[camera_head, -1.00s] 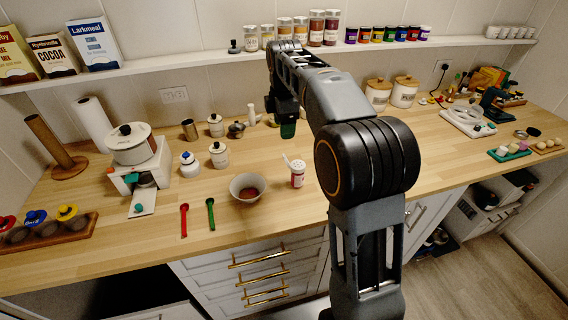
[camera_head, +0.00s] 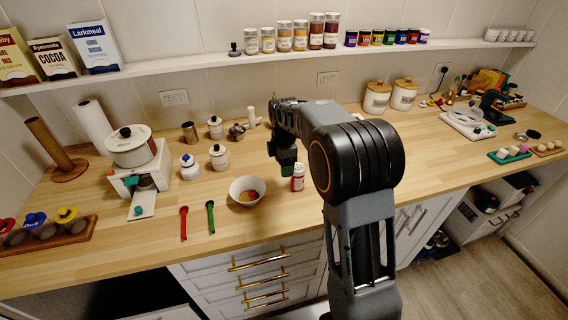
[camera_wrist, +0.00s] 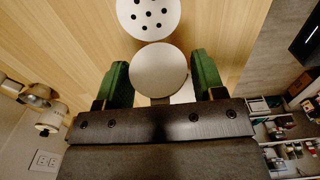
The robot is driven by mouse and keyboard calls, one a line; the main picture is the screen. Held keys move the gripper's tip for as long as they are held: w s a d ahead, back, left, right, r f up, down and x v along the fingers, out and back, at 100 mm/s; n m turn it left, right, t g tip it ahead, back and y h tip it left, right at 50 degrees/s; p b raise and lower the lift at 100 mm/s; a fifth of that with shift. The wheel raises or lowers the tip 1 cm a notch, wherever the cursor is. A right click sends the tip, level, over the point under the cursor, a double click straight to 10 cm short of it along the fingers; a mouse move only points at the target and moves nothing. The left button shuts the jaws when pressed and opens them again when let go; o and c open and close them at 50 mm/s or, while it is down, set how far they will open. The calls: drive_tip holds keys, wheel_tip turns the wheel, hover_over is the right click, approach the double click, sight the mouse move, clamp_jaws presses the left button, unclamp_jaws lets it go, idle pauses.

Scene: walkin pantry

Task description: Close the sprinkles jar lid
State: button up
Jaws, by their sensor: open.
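The sprinkles jar (camera_head: 298,178) stands upright on the counter, a small white jar with a red label. In the wrist view its white perforated top (camera_wrist: 150,14) shows uncovered at the upper edge. The plain round white lid (camera_wrist: 158,70) is flipped open beside that top, on the side toward my gripper. My gripper (camera_head: 287,171) is low beside the jar's left side in the head view. Its green fingers (camera_wrist: 162,78) are apart, one on each side of the lid; I cannot tell whether either touches it. The lid is hidden in the head view.
A white bowl (camera_head: 247,203) with coloured contents stands left of the jar. A green spoon (camera_head: 211,217) and a red spoon (camera_head: 183,222) lie farther left. Lidded pots (camera_head: 219,157) stand behind them. The counter right of the jar is partly hidden by my arm.

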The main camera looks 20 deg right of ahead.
sight(297, 167)
drive_tip(key=shift+f, duration=0.1)
drive_tip(key=shift+c, duration=0.4)
drive_tip(key=c, duration=0.6)
drive_tip(key=y, duration=0.1)
drive_tip(key=d+y, duration=0.1)
drive_tip(key=y, duration=0.1)
drive_tip(key=shift+b, duration=0.4)
drive_tip(key=y+b, duration=0.2)
drive_tip(key=d+y+b, duration=0.1)
drive_tip(key=y, duration=0.1)
drive_tip(key=shift+y+b, duration=0.3)
drive_tip(key=shift+b, duration=0.05)
drive_tip(key=y+b, duration=0.1)
drive_tip(key=b, duration=0.1)
drive_tip(key=d+y+b, duration=0.1)
drive_tip(key=y+b, duration=0.3)
drive_tip(key=shift+d+f, duration=0.1)
drive_tip(key=shift+d, duration=0.15)
drive_tip(key=y+b, duration=0.3)
drive_tip(key=shift+d, duration=0.35)
drive_tip(key=shift+y+b, duration=0.35)
drive_tip(key=shift+y, duration=0.15)
